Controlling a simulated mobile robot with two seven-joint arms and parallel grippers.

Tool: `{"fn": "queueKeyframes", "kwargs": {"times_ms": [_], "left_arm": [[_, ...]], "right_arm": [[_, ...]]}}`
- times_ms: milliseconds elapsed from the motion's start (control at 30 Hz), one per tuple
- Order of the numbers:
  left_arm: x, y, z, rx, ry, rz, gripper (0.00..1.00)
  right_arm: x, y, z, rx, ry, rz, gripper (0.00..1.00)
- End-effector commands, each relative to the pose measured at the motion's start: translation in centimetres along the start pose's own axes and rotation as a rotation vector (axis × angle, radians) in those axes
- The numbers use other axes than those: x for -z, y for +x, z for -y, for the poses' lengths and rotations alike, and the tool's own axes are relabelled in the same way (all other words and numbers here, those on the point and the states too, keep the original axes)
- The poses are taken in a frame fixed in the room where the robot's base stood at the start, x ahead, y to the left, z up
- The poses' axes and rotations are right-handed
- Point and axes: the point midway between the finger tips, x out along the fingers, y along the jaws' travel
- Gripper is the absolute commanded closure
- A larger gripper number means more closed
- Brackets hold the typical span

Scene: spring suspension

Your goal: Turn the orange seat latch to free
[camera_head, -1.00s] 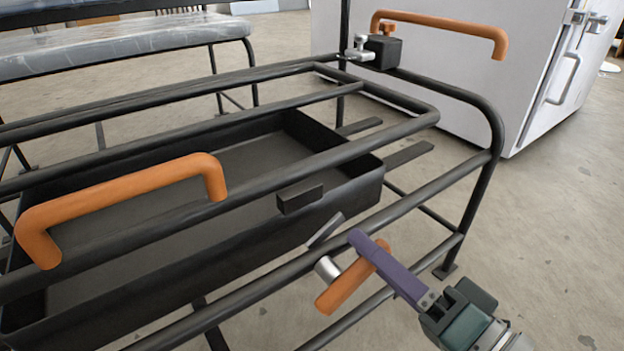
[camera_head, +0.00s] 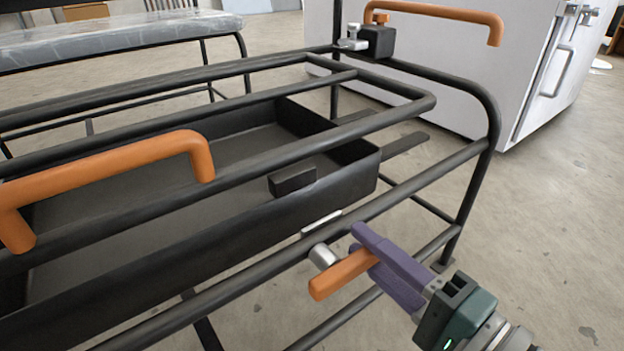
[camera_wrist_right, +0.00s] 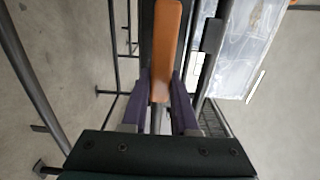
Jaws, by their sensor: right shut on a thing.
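The orange seat latch (camera_head: 343,274) is a short bar on a silver pivot (camera_head: 322,256) at the front rail of the black tubular seat frame (camera_head: 250,272). It tilts up to the right in the head view. My right gripper (camera_head: 372,258) comes in from the lower right, its purple fingers shut on the latch's right end. In the right wrist view the latch (camera_wrist_right: 166,50) runs upward from between the two fingers (camera_wrist_right: 163,100). The latch's gripped end is partly hidden by the fingers. My left gripper is not in view.
A large orange handle (camera_head: 110,172) stands on the frame at left. Another orange handle (camera_head: 440,14) is at the back beside a black block (camera_head: 378,42). A black tray (camera_head: 150,235) sits under the rails. A white cabinet (camera_head: 450,85) stands behind. Open floor lies right.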

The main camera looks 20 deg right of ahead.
Motion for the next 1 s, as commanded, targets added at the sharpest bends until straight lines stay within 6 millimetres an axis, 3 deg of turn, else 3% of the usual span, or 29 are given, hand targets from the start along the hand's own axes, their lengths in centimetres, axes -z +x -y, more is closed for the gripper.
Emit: {"fn": "queueKeyframes", "kwargs": {"times_ms": [267,300,567,833,1000], "left_arm": [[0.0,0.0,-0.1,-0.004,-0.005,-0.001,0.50],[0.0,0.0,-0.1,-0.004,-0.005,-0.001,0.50],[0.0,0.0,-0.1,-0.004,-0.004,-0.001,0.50],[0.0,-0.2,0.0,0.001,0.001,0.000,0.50],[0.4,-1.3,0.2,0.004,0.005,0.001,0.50]], "right_arm": [[0.0,0.0,-0.1,-0.003,0.006,0.000,1.00],[0.0,0.0,-0.1,-0.003,0.006,0.000,0.70],[0.0,0.0,-0.1,-0.002,0.003,0.000,0.43],[0.0,-0.2,0.0,-0.002,0.002,0.000,0.43],[-0.1,-2.6,0.2,-0.007,0.001,0.001,0.43]]}}
